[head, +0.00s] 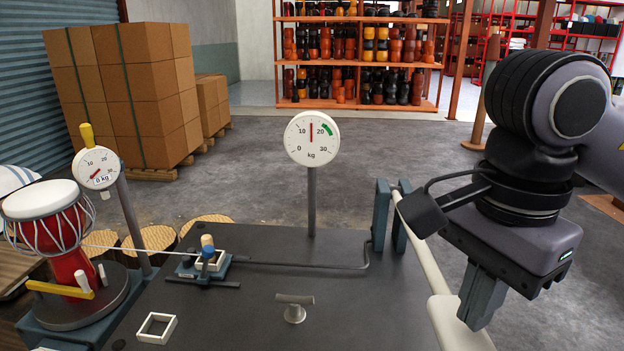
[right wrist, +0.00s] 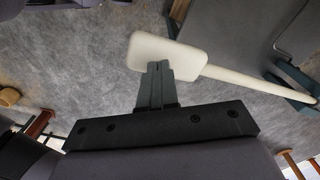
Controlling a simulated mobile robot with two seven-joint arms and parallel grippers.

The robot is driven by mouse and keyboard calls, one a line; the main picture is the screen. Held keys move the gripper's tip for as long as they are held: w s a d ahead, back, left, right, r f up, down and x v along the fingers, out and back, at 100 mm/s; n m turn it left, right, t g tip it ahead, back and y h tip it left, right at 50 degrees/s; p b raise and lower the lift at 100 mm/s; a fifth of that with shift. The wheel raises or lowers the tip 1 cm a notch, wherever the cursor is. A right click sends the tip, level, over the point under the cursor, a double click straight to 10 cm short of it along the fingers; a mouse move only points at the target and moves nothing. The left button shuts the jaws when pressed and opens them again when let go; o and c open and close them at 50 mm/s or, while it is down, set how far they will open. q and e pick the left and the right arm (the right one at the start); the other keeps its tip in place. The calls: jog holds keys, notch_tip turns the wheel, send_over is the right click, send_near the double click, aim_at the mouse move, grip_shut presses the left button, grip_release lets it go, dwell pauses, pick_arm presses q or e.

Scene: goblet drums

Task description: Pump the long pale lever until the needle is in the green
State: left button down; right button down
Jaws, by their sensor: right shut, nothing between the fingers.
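The long pale lever (head: 428,257) runs from a blue-grey bracket (head: 381,215) at the table's right edge toward me, ending in a wide paddle. The paddle (right wrist: 150,50) also shows in the right wrist view. My right gripper (head: 474,318) is shut and empty, its fingertips (right wrist: 156,66) at the paddle; I cannot tell if they touch. The round white dial (head: 311,150) stands on a post behind the table. Its red needle points straight up, between 10 and 20, left of the green arc (head: 328,130). My left gripper is not in view.
A red goblet drum (head: 66,262) with a white head stands at the left, beside a smaller dial (head: 97,168). A clamp block (head: 206,264), a white square frame (head: 156,328) and a small grey T-shaped knob (head: 294,308) are on the dark table (head: 240,320).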

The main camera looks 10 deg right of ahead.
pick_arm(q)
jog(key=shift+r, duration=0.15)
